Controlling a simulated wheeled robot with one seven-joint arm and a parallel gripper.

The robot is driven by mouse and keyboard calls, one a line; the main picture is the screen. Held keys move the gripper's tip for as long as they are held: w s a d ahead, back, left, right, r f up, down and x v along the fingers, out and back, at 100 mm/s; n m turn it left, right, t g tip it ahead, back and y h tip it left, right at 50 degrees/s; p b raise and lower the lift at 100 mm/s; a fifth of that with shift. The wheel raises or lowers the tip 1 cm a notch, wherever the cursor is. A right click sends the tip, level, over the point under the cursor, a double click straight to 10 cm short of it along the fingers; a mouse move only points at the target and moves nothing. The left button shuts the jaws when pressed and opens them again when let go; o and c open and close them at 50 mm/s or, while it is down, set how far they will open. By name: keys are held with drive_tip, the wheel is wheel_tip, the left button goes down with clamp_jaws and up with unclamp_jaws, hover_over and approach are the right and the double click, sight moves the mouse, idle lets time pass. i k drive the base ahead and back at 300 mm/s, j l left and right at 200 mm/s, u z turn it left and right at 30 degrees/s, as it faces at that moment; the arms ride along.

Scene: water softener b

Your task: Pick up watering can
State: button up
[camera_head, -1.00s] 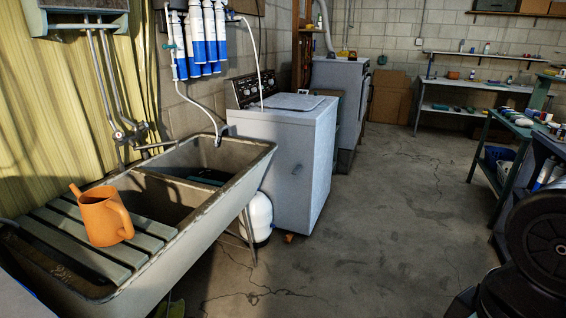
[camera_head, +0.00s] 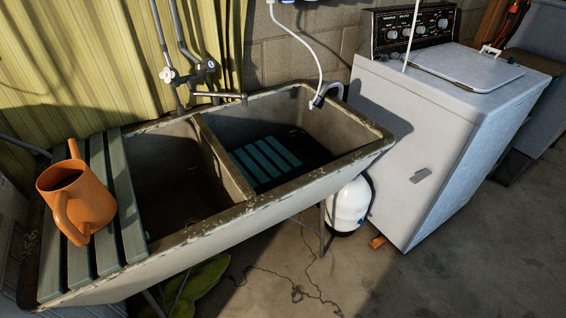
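The orange watering can (camera_head: 88,203) stands upright on green-grey slats (camera_head: 122,205) laid over the left end of the stone double sink (camera_head: 232,217). Its open top faces up. Its spout points up and away toward the curtain, and its handle is on the near side. Nothing touches the can except the slats. My gripper is not in view.
The sink has a middle divider (camera_head: 222,160), and a slatted piece (camera_head: 266,163) lies in its right basin. Taps (camera_head: 190,74) stand behind it. A white washing machine (camera_head: 440,130) and a white tank (camera_head: 349,205) are to the right. The front floor (camera_head: 400,285) is clear.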

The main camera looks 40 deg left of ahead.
sight(81, 206)
drive_tip(key=i+j+u, duration=0.15)
drive_tip(key=i+u, duration=0.25)
drive_tip(key=i+j+u, duration=0.1)
drive_tip(key=i+u, duration=0.6)
drive_tip(key=u, duration=0.15)
drive_tip(key=i+l+u, duration=0.25)
drive_tip(key=u, duration=0.15)
drive_tip(key=i+l+u, duration=0.1)
drive_tip(key=i+u, duration=0.3)
drive_tip(key=u, duration=0.5)
drive_tip(key=k+l+u, duration=0.15)
drive_tip(key=u, duration=0.3)
drive_tip(key=k+l+u, duration=0.1)
drive_tip(key=u, duration=0.4)
drive_tip(key=k+u, duration=0.2)
drive_tip(key=u, duration=0.25)
drive_tip(key=j+u, duration=0.1)
drive_tip(key=j, duration=0.35)
drive_tip(key=i+j+u, duration=0.15)
drive_tip(key=j, duration=0.25)
drive_tip(key=k, duration=0.05)
